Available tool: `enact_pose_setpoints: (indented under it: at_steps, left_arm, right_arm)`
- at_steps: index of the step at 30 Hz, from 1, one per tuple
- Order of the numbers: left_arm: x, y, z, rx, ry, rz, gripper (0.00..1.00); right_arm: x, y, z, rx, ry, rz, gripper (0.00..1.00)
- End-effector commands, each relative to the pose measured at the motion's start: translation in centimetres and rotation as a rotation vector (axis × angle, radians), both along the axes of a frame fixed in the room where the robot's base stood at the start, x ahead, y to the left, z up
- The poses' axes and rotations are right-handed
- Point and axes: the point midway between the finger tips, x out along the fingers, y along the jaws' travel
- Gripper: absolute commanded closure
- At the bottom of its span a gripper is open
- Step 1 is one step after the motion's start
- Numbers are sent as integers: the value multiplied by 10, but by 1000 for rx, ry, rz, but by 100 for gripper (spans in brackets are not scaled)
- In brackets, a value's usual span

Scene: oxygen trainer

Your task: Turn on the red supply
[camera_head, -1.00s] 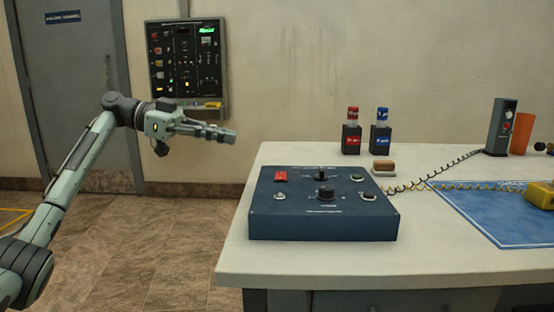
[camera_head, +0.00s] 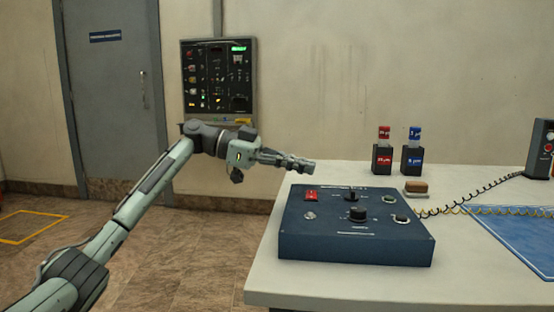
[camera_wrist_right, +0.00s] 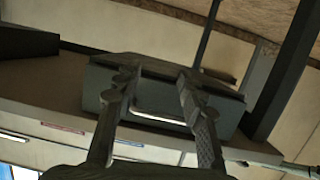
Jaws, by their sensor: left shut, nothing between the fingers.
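The blue control box (camera_head: 355,247) stands on the white table. A red switch (camera_head: 311,195) is at its back left corner; I cannot tell its setting. Black knobs sit on the panel, one in the middle (camera_head: 357,215) and one behind it (camera_head: 351,194). My left gripper (camera_head: 312,166) is shut and empty; in the head view it appears just above the red switch, apart from it. My right gripper (camera_wrist_right: 157,82) shows only in its wrist view, with its fingers apart and nothing seen held between them.
Red-labelled (camera_head: 383,159) and blue-labelled (camera_head: 412,160) black holders stand behind the box, near a brown-topped block (camera_head: 415,187). A coiled cord runs to a dark unit (camera_head: 541,150) at the right. A blue mat (camera_head: 510,240) lies right. A lit panel (camera_head: 218,78) hangs on the wall.

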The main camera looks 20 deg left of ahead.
Motion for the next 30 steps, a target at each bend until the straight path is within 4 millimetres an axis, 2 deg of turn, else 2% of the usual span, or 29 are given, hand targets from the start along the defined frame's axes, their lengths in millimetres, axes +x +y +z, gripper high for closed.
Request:
enact_pose_setpoints:
  at_steps: [1, 3, 9, 23, 27, 30]
  left_arm:
    - [1, 3, -12, 1, 5, 3, 100]
    - [2, 4, -22, 2, 4, 4, 100]
    - [4, 4, -36, 1, 1, 2, 100]
    - [5, 4, -39, -4, 13, 1, 100]
    - [6, 5, -44, -20, 70, 2, 100]
    - [6, 5, -45, -17, 66, 2, 100]
  right_arm:
    - [0, 0, -2, 0, 0, 0, 60]
    - [1, 1, 2, 6, -19, 2, 60]
    - [2, 5, 10, 21, -52, 10, 60]
    - [2, 6, 13, 21, -52, 11, 60]
    - [-2, -8, -11, -27, 57, -15, 60]
    - [-1, -7, -11, -24, 50, -13, 60]
